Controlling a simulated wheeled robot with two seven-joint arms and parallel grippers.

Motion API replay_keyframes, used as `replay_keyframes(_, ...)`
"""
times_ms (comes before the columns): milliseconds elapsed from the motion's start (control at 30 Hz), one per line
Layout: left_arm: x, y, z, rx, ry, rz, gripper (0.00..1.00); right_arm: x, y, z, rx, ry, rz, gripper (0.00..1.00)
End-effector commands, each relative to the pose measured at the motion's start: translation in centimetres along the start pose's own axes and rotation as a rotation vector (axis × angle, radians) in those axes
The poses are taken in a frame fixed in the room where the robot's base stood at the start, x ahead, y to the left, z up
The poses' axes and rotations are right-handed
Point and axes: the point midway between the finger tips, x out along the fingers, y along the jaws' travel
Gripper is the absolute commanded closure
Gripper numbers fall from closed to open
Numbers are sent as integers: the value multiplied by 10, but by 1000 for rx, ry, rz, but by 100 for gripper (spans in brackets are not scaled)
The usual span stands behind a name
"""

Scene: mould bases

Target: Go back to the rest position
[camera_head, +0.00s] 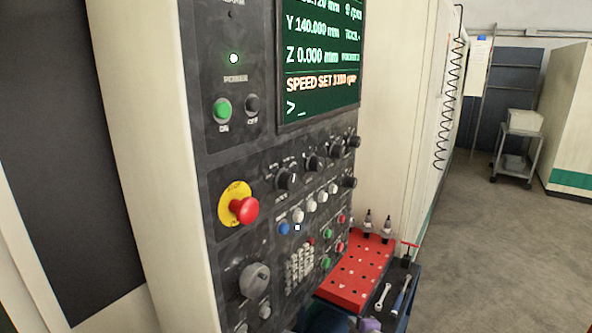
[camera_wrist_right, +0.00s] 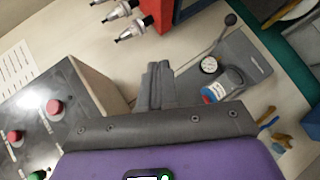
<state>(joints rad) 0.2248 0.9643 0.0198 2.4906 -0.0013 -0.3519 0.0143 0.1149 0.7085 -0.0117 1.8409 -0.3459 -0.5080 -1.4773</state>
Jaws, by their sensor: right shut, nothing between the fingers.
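My right gripper (camera_wrist_right: 157,72) shows in the right wrist view with its two grey fingers pressed together and nothing between them. Its purple body fills the bottom of that view. In the head view only a small purple part of my right gripper (camera_head: 370,325) shows at the bottom edge, below the red rack. My left gripper is not in either view.
A machine control panel (camera_head: 270,165) with a red stop button (camera_head: 243,209) stands close in front. A red tool rack (camera_head: 352,275) and wrenches (camera_head: 382,297) lie at its lower right. A cart (camera_head: 517,150) stands far right; the floor between is clear.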

Motion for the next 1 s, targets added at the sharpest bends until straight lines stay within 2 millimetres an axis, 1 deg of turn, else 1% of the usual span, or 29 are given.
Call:
replay_keyframes(33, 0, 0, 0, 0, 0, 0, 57, -4, -44, -2, 153, -9, -91, 100)
replay_keyframes(67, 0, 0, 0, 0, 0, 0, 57, -7, -67, -3, 246, -20, -139, 100)
replay_keyframes(100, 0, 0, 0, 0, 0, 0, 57, -13, -97, -6, 372, -41, -203, 100)
replay_keyframes(167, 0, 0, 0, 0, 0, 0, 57, -26, -141, -10, 558, -85, -297, 100)
replay_keyframes(200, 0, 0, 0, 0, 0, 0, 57, -37, -170, -14, 683, -124, -359, 100)
replay_keyframes(267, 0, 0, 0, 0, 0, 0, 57, -56, -212, -20, 867, -196, -448, 100)
replay_keyframes(300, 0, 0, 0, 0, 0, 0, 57, -71, -238, -25, 987, -254, -506, 100)
replay_keyframes(367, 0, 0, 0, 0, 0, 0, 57, -96, -275, -33, 1162, -353, -585, 100)
replay_keyframes(400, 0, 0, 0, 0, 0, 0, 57, -113, -297, -39, 1270, -425, -632, 100)
replay_keyframes(467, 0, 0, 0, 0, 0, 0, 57, -140, -325, -47, 1414, -536, -690, 100)
replay_keyframes(500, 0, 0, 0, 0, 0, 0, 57, -156, -340, -52, 1497, -609, -720, 100)
replay_keyframes(600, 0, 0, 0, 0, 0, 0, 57, -190, -367, -63, 1653, -767, -770, 100)
replay_keyframes(700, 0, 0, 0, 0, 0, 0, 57, -211, -380, -70, 1743, -872, -791, 100)
replay_keyframes(800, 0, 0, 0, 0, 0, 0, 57, -220, -386, -72, 1782, -918, -796, 100)
replay_keyframes(1000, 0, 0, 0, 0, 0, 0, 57, -220, -386, -72, 1787, -924, -796, 100)
